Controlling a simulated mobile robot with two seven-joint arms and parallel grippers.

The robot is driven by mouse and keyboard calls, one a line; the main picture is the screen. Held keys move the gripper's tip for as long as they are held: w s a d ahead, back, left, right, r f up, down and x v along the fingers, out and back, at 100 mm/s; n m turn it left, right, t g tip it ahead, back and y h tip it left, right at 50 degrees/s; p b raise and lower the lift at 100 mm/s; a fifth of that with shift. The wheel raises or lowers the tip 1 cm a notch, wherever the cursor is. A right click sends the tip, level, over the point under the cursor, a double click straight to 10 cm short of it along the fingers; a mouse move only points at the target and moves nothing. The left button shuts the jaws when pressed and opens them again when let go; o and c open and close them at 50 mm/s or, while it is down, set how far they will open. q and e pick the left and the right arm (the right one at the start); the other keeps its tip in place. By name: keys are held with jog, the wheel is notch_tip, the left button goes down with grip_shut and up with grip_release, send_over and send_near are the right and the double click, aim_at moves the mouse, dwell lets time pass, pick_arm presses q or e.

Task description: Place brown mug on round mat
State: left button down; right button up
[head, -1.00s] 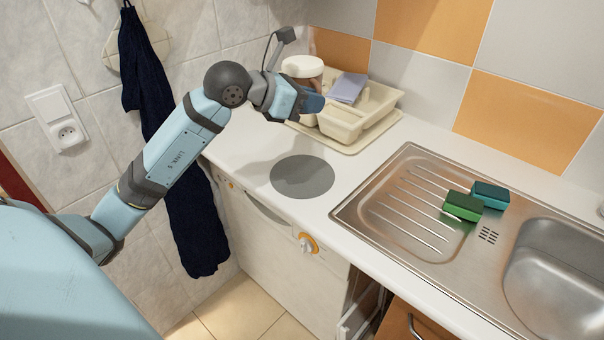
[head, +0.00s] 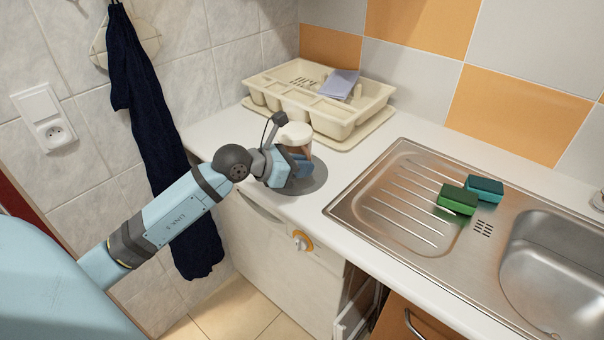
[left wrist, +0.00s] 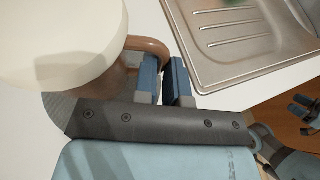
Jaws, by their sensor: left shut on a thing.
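The brown mug (head: 304,149), with a cream-white top (head: 294,134), is at the round grey mat (head: 312,180) on the white counter. In the left wrist view, the mug's pale top (left wrist: 60,40) fills the upper left, and its brown handle (left wrist: 150,46) runs to the blue fingers. My left gripper (head: 299,165) is shut on the mug's handle; the left gripper shows in the left wrist view too (left wrist: 166,80). The mug looks upright over the mat. The arm hides its base, so I cannot tell whether it touches the mat.
A cream dish rack (head: 330,110) on a tray stands behind the mat. A steel sink (head: 400,205) with a green sponge (head: 457,199) and a teal sponge (head: 485,188) is to the right. A dark towel (head: 150,130) hangs on the left wall. Counter left of the rack is clear.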

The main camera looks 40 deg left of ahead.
pick_arm(q)
notch_tip(320, 180, down, 2)
jog(key=shift+f, duration=0.1)
jog(key=shift+f, duration=0.1)
jog(key=c, duration=1.2)
grip_release()
